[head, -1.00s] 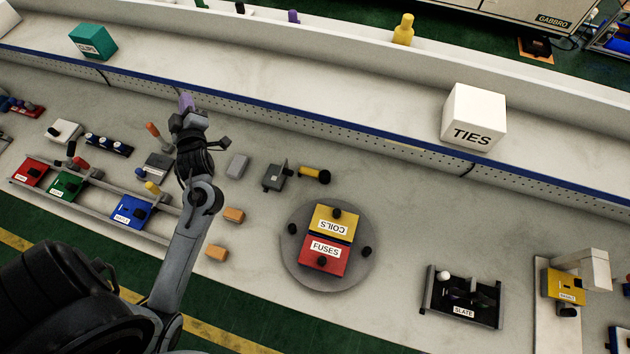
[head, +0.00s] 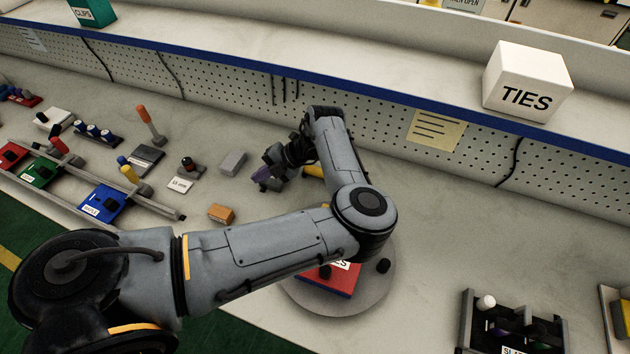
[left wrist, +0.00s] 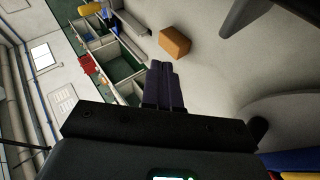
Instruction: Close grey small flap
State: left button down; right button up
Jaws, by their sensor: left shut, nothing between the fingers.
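My left gripper (head: 261,180), with dark purple fingers, is low over the bench, just right of a plain grey block (head: 233,162). Its fingers are shut and empty, side by side in the left wrist view (left wrist: 162,85). The small grey box with a raised flap is hidden behind my left gripper and wrist in the head view. I cannot tell how its flap stands or whether my fingers touch it. A dark shape at the top right of the left wrist view is too cropped to name. My right gripper is not in view.
A yellow piece (head: 314,171) shows beside my wrist. An orange block (head: 221,213) lies left of the arm. The perforated shelf front (head: 380,118) stands behind; open bench lies right.

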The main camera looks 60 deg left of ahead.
pick_arm(q)
jog(key=w+d+m+t+h+b, duration=0.1)
jog(key=w+d+t+b, duration=0.5)
jog(key=w, duration=0.7)
jog(key=w+d+r+b, duration=0.2)
jog(key=w+r, duration=0.2)
jog(key=r, duration=0.3)
jog(key=s+a+f+b, duration=0.2)
jog(key=s+a+f, duration=0.2)
jog(key=a+f, duration=0.2)
jog(key=shift+a+f+t, duration=0.15)
jog(key=shift+f+t, duration=0.15)
jog(key=shift+f, duration=1.05)
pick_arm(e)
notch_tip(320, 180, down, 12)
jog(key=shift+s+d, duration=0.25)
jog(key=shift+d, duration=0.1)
pick_arm(q)
jog(key=shift+s+a+h, duration=0.1)
jog(key=shift+s+h, duration=0.05)
jog(key=shift+h, duration=0.15)
